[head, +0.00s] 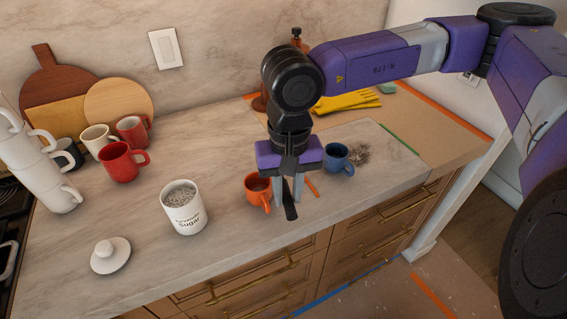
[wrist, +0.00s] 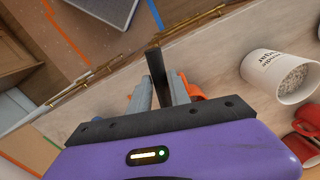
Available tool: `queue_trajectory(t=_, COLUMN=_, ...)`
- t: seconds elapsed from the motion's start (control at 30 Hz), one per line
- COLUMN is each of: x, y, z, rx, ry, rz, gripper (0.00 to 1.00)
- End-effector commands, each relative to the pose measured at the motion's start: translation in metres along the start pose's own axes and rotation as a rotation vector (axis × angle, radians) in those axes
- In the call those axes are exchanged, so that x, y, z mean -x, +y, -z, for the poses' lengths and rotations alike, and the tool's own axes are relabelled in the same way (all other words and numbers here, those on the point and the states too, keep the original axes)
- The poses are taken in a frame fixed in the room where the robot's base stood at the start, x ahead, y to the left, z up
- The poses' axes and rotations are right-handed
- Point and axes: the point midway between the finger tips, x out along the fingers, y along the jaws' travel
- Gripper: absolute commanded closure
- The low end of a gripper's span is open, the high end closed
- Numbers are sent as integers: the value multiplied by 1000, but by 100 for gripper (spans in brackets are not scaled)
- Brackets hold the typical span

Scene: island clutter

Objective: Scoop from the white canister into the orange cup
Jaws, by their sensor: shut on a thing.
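The white canister (head: 184,208), lettered "Sugar", stands open on the counter with pale grainy contents; it also shows at the right of the wrist view (wrist: 282,75). Its white lid (head: 110,256) lies to the front left. The orange cup (head: 256,191) stands upright to the canister's right, partly hidden behind my finger; a bit of it shows in the wrist view (wrist: 191,90). My gripper (head: 287,190) points down just right of the cup, shut on a dark scoop (head: 291,212). The scoop sticks out between the fingers in the wrist view (wrist: 157,68). I cannot see whether it carries anything.
A blue mug (head: 337,158) stands just right of my gripper, beside a dark spill (head: 362,154). Red mugs (head: 121,163), a white mug stack (head: 40,168) and boards (head: 60,95) stand at the left. Yellow gloves (head: 347,101) lie behind.

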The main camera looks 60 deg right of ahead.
Motion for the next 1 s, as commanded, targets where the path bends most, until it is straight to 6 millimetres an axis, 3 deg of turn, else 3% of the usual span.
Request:
queue_trajectory(t=0.1, x=-2, y=-8, z=-3, rx=138, ry=-1, rz=-2, gripper=100)
queue_trajectory(t=0.27, x=-1, y=-11, z=-2, rx=220, ry=-2, rz=-7, gripper=100)
queue_trajectory(t=0.47, x=3, y=-12, z=-3, rx=233, ry=4, rz=-71, gripper=100)
queue_trajectory(t=0.8, x=4, y=-14, z=-3, rx=229, ry=33, rz=-320, gripper=100)
queue_trajectory(t=1.0, x=0, y=-12, z=-2, rx=222, ry=33, rz=-316, gripper=100)
